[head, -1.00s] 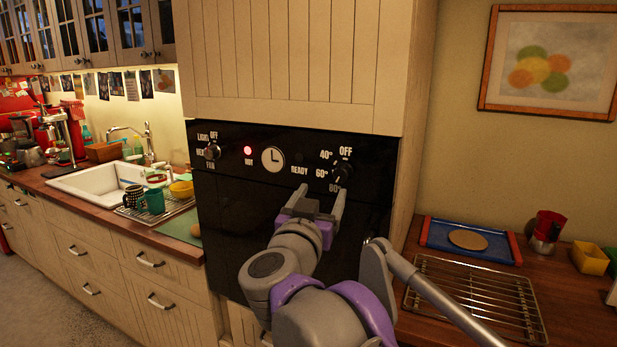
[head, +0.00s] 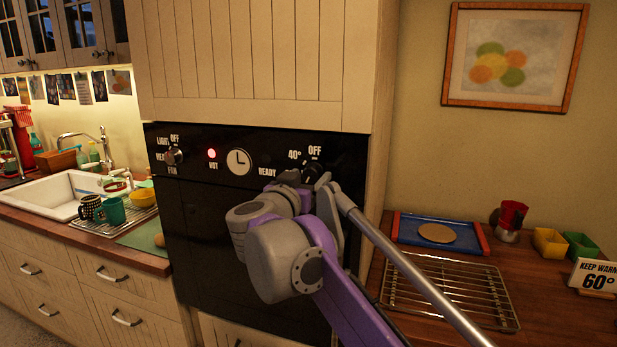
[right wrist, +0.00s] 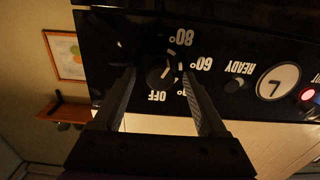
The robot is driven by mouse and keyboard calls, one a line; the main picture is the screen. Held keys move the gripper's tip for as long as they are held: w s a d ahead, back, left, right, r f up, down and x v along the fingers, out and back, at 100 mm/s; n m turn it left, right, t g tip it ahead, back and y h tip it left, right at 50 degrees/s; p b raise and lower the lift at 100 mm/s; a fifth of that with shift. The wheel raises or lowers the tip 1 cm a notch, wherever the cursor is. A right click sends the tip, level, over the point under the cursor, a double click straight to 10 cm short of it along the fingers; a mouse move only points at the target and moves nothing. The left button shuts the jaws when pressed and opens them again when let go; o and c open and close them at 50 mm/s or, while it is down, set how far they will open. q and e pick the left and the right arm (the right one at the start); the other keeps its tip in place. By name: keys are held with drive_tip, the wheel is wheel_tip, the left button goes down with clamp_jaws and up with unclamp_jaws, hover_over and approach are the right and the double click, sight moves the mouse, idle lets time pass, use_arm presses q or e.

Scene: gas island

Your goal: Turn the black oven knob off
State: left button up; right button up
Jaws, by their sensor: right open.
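The black oven knob (head: 313,172) is on the right of the black oven panel (head: 340,160), below the OFF label and beside 40°. In the right wrist view, which is upside down, the knob (right wrist: 158,77) lies between my finger tips, among the OFF, 40°, 60° and 80° labels. I cannot tell surely where its pointer stands. My right gripper (head: 307,181) is at the panel in front of the knob. It is open, with one finger on each side of the knob in the right wrist view (right wrist: 158,73); contact is not clear. My left gripper is not in view.
A second knob (head: 174,156), a red light (head: 212,153) and a clock (head: 238,162) are further left on the panel. Right of the oven, the counter holds a wire rack (head: 450,290), a blue tray (head: 405,230), a red pot (head: 511,218) and a "KEEP WARM 60°" sign (head: 595,276).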

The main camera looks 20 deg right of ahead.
drive_tip(key=shift+w+d, duration=0.15)
drive_tip(key=shift+w, duration=0.1)
clamp_jaws()
idle(0.4)
